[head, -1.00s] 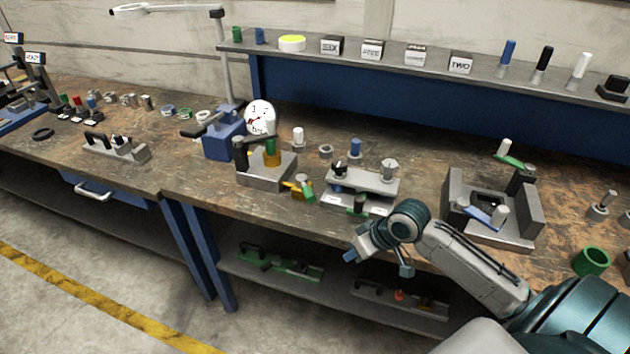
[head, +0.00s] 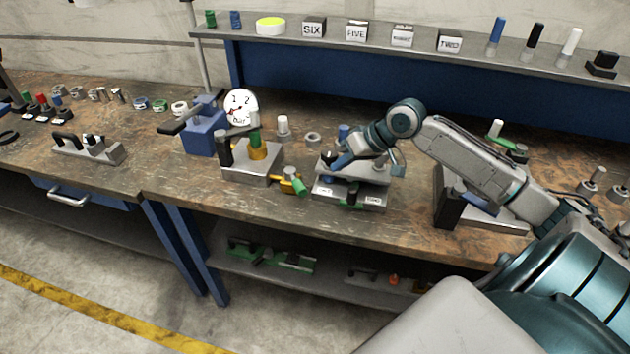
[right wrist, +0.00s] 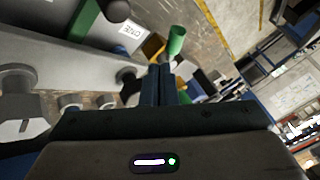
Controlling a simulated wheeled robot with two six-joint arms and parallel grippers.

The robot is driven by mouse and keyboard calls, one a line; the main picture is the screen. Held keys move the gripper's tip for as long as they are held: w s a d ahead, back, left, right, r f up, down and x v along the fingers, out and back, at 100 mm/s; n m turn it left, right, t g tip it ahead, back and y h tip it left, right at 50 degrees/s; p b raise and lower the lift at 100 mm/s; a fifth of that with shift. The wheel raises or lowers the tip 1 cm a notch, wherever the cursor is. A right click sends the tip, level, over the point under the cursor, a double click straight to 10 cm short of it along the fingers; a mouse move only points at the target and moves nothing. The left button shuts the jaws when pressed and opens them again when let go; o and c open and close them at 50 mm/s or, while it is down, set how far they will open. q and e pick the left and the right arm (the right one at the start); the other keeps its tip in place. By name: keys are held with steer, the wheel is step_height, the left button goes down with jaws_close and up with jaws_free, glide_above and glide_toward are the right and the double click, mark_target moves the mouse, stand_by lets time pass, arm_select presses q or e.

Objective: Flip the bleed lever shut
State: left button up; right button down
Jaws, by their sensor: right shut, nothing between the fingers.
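My right gripper (head: 337,164) is shut and empty, above the left part of a grey two-tier block (head: 378,175). Its fingers also show in the right wrist view (right wrist: 160,72). A green lever (head: 353,194) sits on the block's front between two white labels; part of it shows in the right wrist view (right wrist: 85,18). Left of the block, a green-tipped handle (head: 296,182) with a yellow base sticks out near the gauge rig (head: 250,170); it lies beyond the fingertips in the right wrist view (right wrist: 177,38). I cannot tell which is the bleed lever. My left gripper is out of view.
A white dial gauge (head: 241,106) stands behind the rig, by a blue vise-like block (head: 203,135). A grey fixture (head: 452,202) is at right, partly hidden by my arm. The bench front edge left of the block is clear.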

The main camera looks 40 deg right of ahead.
mark_target(297, 184)
steer(key=p+x, duration=0.2)
steer(key=x, duration=0.6)
steer(key=shift+a, duration=0.1)
steer(key=shift+x, duration=0.95)
steer(key=shift+s+a+m+p, duration=0.1)
steer(key=shift+a+m+p, duration=0.2)
steer(key=shift+p, duration=0.3)
